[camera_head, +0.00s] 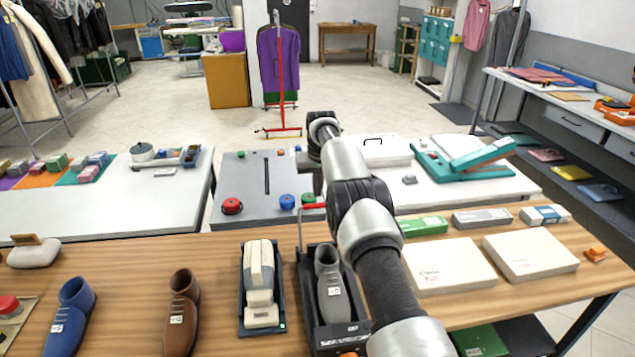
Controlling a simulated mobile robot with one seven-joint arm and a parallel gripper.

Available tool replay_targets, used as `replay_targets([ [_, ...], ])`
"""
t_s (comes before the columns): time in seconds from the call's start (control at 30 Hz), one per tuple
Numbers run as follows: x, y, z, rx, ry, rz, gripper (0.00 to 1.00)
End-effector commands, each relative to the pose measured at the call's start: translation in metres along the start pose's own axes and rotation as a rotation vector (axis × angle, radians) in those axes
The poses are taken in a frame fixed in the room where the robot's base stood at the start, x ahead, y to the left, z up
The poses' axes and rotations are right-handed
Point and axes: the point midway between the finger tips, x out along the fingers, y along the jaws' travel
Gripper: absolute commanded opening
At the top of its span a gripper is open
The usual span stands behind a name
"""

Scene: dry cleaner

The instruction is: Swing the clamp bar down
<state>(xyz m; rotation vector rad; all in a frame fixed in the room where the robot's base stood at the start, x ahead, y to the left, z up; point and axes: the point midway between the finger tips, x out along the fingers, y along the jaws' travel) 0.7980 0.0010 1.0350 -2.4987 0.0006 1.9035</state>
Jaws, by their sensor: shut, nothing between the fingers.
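A black shoe stand (306,270) on the front wooden table holds a grey shoe (332,285). A bar with a red handle (314,206) stands raised at the stand's far end; I take it as the clamp bar. My arm passes just right of the stand and hides part of it. My gripper (318,186) points down just beyond the red handle, partly hidden by my own arm. It looks shut and empty. I cannot tell whether it touches the bar.
A dark tray with a cream shoe-shaped item (261,285) is left of the stand, then a brown shoe (181,310) and a blue shoe (70,315). White boxes (448,265) lie right of my arm. Behind is a grey board (240,175) with red and blue knobs.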

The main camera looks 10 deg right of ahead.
Motion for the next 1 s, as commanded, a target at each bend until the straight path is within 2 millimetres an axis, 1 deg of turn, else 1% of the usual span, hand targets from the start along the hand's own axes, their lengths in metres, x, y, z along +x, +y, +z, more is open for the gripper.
replay_targets([
  [0.27, -0.004, 0.0, 0.008, -0.001, 0.001, 0.0, 0.0],
  [0.7, -0.012, 0.0, 0.034, -0.001, 0.001, 0.0, 0.0],
  [1.0, -0.013, 0.0, 0.036, -0.001, 0.002, 0.0, 0.0],
])
